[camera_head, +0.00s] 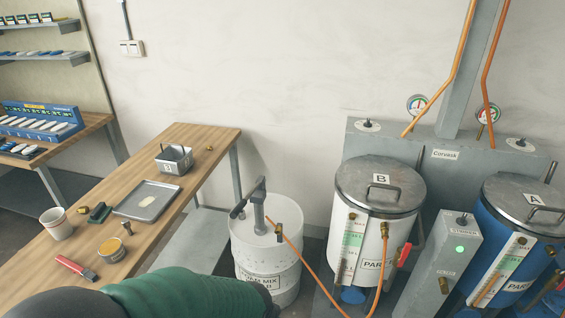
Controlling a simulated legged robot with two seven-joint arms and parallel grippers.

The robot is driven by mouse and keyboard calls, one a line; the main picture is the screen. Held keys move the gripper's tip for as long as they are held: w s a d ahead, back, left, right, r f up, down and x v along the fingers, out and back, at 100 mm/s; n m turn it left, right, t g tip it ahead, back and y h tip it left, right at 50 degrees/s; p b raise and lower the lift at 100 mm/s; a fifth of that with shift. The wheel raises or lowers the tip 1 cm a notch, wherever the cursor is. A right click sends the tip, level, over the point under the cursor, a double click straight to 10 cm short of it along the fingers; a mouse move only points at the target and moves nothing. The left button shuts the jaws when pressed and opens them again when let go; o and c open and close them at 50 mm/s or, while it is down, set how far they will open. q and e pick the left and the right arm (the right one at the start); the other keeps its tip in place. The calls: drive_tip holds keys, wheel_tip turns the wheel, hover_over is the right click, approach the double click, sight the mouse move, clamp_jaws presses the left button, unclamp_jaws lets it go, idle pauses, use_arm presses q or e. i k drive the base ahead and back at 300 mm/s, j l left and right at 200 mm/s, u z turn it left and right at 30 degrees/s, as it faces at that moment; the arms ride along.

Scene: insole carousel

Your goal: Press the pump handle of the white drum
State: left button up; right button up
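The white drum (252,254) stands on the floor right of the wooden bench, with a label low on its front that is partly readable. A grey hand pump (259,212) rises from its lid. The pump handle (248,197) slopes down to the left from the top of the pump and ends in a dark grip. Neither of my grippers shows in the head view, and nothing is seen touching the handle.

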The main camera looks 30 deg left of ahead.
sight(235, 212)
drive_tip(key=u, duration=1.2)
